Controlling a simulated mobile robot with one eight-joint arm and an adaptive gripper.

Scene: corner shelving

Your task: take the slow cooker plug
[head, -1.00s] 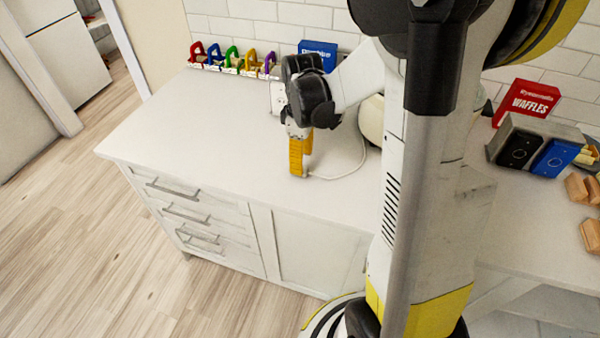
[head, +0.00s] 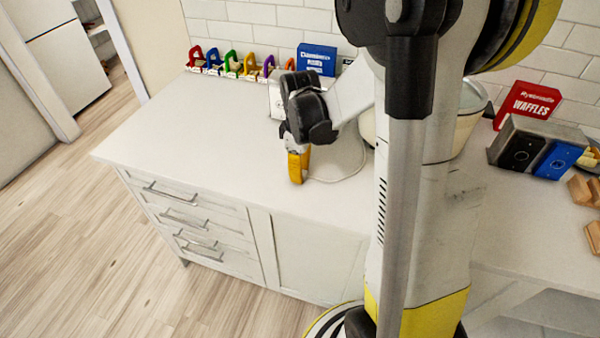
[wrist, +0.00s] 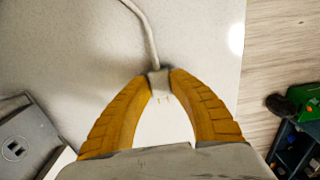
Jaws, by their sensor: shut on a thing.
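The slow cooker plug (wrist: 158,83) is a small pale block with a cord running up from it in the wrist view. My gripper (wrist: 160,77) is shut on it, with a yellow fingertip pressing each side. In the head view my gripper (head: 297,180) points down at the white counter, and the plug is hidden there by the fingers. The pale cord (head: 345,180) curves from the fingertips back to the right. The slow cooker (head: 468,118), a cream pot, stands behind my arm and is partly hidden.
A white outlet box (wrist: 22,143) shows at lower left of the wrist view. Coloured padlock-like items (head: 230,65) and a blue box (head: 317,58) stand along the wall. A red waffles box (head: 528,104) and a toaster (head: 533,148) are at right. The left counter (head: 190,130) is clear.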

